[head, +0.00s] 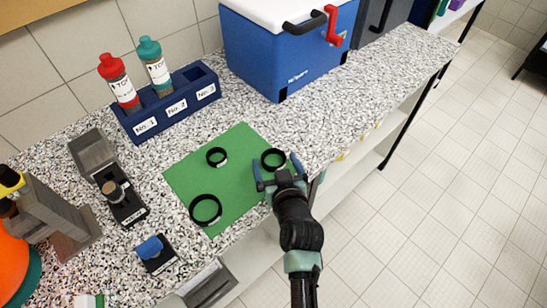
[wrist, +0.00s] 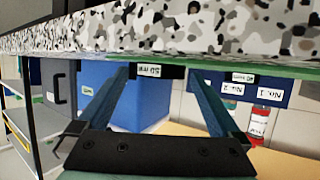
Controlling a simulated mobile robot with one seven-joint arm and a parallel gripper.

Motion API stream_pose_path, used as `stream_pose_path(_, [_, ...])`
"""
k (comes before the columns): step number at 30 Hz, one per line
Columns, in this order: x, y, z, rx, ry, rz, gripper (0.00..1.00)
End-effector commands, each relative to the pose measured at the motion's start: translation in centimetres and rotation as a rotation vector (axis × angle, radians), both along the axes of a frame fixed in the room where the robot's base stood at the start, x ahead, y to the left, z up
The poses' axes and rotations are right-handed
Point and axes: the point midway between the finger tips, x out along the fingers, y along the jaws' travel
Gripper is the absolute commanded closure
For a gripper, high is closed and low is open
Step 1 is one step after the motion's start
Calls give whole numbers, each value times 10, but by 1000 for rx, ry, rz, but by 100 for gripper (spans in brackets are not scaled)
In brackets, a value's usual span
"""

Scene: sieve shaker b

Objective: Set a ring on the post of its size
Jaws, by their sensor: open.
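Three black rings lie flat on a green mat (head: 240,188): a right ring (head: 283,160), an upper ring (head: 209,158) and a larger-looking front ring (head: 193,216). My gripper (head: 277,165) is open at the mat's right edge, with its fingertips on either side of the right ring. In the wrist view, which looks upside down, the open fingers (wrist: 160,73) flank a black ring with a white label (wrist: 148,71). Another labelled ring (wrist: 243,77) shows beyond the right finger. I cannot clearly make out a post for the rings.
A blue rack (head: 172,115) with red-capped and teal-capped bottles stands behind the mat. A blue cooler (head: 275,55) is at the back. Left of the mat are a black stand (head: 128,211) with a brown knob, a small blue-topped item (head: 150,248) and grey blocks.

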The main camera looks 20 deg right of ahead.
Motion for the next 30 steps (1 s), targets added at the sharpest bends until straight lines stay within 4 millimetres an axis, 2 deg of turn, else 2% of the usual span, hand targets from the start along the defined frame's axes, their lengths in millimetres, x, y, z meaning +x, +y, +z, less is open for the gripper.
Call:
stream_pose_path(8, [2, 0, -1, 0, 1, 0, 0])
stream_pose_path(22, [2, 0, -1, 0, 1, 0, 83])
stream_pose_path(30, [2, 0, 2, 0, -1, 1, 84])
